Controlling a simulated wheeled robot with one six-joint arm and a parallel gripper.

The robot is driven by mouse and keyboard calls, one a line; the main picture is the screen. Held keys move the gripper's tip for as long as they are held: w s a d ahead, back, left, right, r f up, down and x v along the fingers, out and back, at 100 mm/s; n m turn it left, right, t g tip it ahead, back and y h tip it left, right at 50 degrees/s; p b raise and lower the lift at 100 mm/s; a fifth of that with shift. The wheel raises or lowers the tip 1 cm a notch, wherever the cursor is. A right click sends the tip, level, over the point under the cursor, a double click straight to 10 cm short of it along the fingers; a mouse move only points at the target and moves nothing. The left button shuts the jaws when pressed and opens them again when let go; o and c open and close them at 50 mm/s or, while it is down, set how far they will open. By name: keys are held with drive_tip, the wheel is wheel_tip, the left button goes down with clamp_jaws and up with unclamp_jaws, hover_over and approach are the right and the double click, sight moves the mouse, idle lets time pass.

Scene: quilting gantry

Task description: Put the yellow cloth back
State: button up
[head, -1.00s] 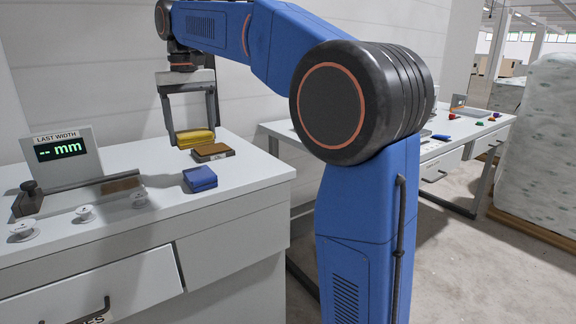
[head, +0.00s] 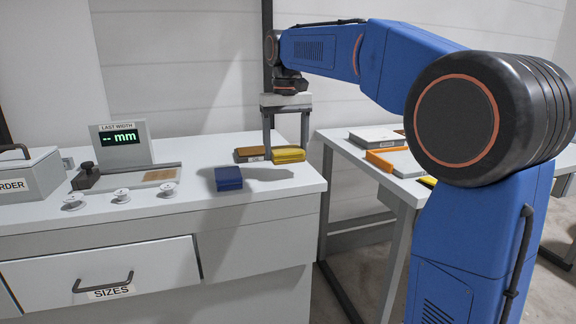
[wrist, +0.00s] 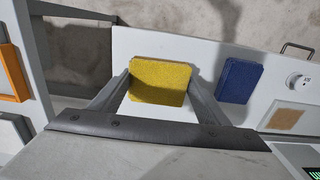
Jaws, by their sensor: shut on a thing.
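The yellow cloth (head: 288,155) is a folded pad between the two fingers of my gripper (head: 287,146), near the right end of the white counter (head: 200,208). My gripper is shut on it. In the wrist view the yellow cloth (wrist: 160,82) lies between the fingertips. A shadow falls on the counter beside it; I cannot tell how far it is above the top. A brown block (head: 249,154) lies just left of it. A blue folded cloth (head: 228,178) lies to the front left, and it also shows in the wrist view (wrist: 240,80).
A width gauge with a display (head: 123,137) reading "-- mm" stands on the counter's left, with several white spools (head: 122,195) in front. A second table (head: 350,150) at right holds an orange item (head: 380,160).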

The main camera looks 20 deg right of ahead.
sight(286, 176)
drive_tip(key=shift+f, duration=2.35)
drive_tip(key=shift+f, duration=0.1)
drive_tip(key=o, duration=0.9)
wheel_tip(286, 176, up, 12)
drive_tip(key=shift+r, duration=0.1)
